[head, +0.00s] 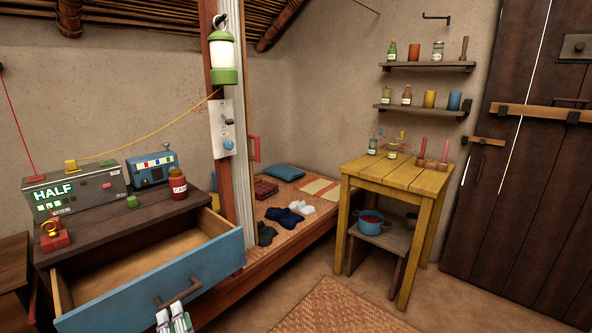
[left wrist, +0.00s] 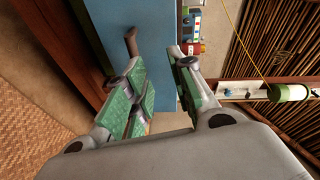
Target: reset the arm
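My left gripper (head: 174,322) shows at the bottom edge of the head view, in front of the blue drawer front (head: 150,285). Its fingers with green pads also show in the left wrist view (left wrist: 158,62); they stand apart with nothing between them. The drawer is pulled out and looks empty inside. Its dark handle (head: 179,291) is close to the fingertips in the head view; in the left wrist view the handle (left wrist: 131,42) lies beyond the left-hand finger, and the fingers are not around it. My right gripper is in neither view.
The dresser top (head: 120,222) carries a grey box reading HALF (head: 75,190), a blue radio (head: 150,170) and a red jar (head: 178,186). A post with a green lantern (head: 222,62) stands behind the drawer. A yellow table (head: 400,175) stands right; the floor mat (head: 340,308) is clear.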

